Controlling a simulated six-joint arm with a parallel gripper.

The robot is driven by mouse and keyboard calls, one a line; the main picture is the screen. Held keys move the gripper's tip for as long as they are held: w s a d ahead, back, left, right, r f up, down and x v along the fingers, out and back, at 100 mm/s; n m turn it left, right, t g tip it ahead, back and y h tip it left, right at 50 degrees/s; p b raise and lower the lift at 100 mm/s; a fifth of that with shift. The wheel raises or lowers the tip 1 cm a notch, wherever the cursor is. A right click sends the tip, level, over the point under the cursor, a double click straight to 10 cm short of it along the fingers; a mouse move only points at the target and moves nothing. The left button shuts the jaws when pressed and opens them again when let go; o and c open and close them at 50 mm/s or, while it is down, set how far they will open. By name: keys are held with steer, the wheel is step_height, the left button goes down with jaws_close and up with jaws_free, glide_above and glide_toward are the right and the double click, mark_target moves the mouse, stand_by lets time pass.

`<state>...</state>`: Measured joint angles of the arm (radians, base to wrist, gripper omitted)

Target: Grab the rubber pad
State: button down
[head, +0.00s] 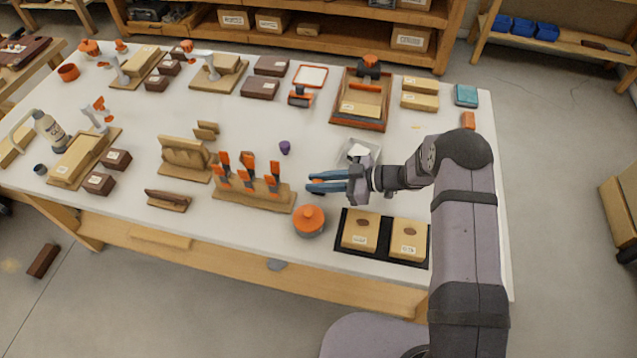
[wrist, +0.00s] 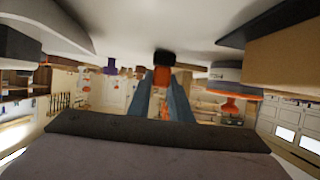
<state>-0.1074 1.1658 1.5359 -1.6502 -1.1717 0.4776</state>
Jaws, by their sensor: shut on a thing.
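My gripper (head: 318,182) reaches left over the bench with its two blue fingers close together. It is shut on a small orange-and-dark piece (head: 316,188), mostly hidden by the fingers in the head view. In the wrist view, where the bench top is at the top, the orange-and-dark piece (wrist: 163,72) shows at the fingertips (wrist: 164,90). I cannot tell from its shape whether this is the rubber pad. The piece appears low over the white top, between the tool rack and a clear tray; whether it touches the top is unclear.
The rack of orange-handled tools (head: 238,193) stands just left of my gripper. An orange-lidded pot (head: 309,220) is close below it. A clear tray (head: 372,147) lies behind the wrist. A black tray (head: 383,250) with two boxes is in front. A purple cup (head: 285,147) stands beyond.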

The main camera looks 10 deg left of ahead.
steer(key=shift+r+b, duration=0.8)
steer(key=shift+r, duration=4.1)
